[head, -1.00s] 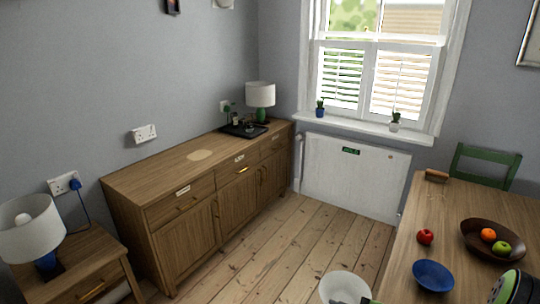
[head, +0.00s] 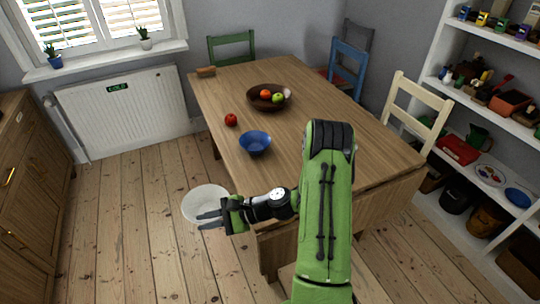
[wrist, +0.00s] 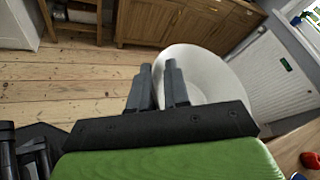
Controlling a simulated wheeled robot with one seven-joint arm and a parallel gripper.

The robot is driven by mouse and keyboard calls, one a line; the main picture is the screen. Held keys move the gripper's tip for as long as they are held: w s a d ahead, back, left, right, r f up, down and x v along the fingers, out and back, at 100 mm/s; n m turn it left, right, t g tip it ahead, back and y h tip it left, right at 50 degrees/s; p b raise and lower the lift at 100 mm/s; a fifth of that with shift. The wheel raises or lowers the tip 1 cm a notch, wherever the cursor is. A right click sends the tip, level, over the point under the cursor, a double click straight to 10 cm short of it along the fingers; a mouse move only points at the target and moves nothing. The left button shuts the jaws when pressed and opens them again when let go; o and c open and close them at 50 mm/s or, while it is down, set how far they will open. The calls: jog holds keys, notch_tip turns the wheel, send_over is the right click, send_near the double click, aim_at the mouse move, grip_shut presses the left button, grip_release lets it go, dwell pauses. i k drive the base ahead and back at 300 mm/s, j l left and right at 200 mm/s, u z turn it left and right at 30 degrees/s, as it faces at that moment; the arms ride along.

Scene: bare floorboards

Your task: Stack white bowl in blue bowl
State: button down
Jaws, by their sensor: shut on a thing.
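The white bowl (head: 203,194) is held in the air beside the left edge of the table, over the floor. My gripper (head: 202,220) is shut on its near rim. In the wrist view the white bowl (wrist: 205,75) is beyond and right of my two fingers (wrist: 160,75), with its rim between them. The blue bowl (head: 255,145) stands upright and looks empty on the table, to the right of and farther than the white bowl. A sliver of the blue bowl (wrist: 297,176) shows at the bottom right in the wrist view.
On the wooden table (head: 320,100), a red apple (head: 231,120) lies behind and left of the blue bowl. A brown fruit bowl (head: 270,104) stands farther back. Chairs stand around the table, and a shelf (head: 480,120) is at the right. Open floor lies left.

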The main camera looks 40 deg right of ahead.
aim_at(255, 147)
jog(key=i+j+z, duration=0.35)
jog(key=j+z, duration=0.35)
jog(key=i+j+z, duration=0.3)
jog(key=j, duration=0.15)
jog(key=j+z, duration=0.7)
jog(key=j, duration=0.15)
jog(key=i+j+z, duration=0.75)
jog(key=z, duration=0.15)
jog(key=i+j+z, duration=0.15)
jog(key=j+z, duration=0.2)
jog(key=j, duration=0.2)
jog(key=i+j+z, duration=0.15)
jog(key=j+z, duration=0.15)
jog(key=i+j+z, duration=0.2)
jog(key=j, duration=0.1)
